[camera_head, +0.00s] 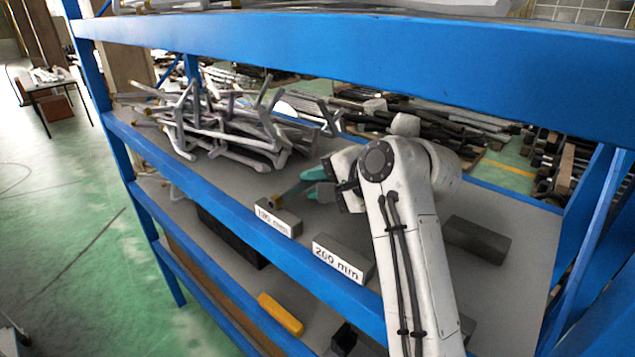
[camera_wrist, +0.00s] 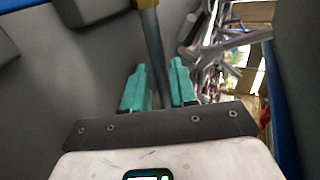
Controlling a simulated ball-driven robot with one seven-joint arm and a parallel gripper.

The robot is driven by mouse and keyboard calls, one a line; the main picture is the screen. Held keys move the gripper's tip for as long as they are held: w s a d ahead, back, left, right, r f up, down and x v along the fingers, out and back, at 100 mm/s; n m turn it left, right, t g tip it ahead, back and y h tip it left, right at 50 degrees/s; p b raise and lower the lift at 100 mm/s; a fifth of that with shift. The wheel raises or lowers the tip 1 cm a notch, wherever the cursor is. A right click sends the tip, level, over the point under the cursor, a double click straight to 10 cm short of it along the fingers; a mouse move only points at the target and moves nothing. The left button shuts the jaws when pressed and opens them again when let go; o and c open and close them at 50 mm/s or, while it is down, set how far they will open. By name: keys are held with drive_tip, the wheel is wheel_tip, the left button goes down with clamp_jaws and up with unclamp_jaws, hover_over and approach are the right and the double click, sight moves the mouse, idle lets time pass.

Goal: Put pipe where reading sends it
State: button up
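A thin grey pipe with a brass-coloured end (camera_wrist: 152,45) runs between the two teal fingers of my gripper (camera_wrist: 160,85) in the wrist view. A narrow gap shows beside the pipe at the right finger, so the fingers stand apart. In the head view my gripper (camera_head: 318,182) is low over the grey shelf, and the pipe's brass end (camera_head: 273,202) points to the front left, close to a labelled block. A small display (camera_wrist: 150,175) is cut off at the wrist view's bottom edge; its digits cannot be read.
A grey block (camera_head: 278,218) bears a label hard to read, ending in "mm". Beside it stands a "200 mm" block (camera_head: 343,258). A plain dark block (camera_head: 477,240) is at right. Tangled pipes (camera_head: 225,125) lie at left. The blue upper beam (camera_head: 350,60) hangs above.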

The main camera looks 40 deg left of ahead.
drive_tip(key=o, duration=0.3)
drive_tip(key=v, duration=1)
drive_tip(key=shift+d+r, duration=0.15)
drive_tip(key=shift+d, duration=0.2)
drive_tip(key=shift+s, duration=0.1)
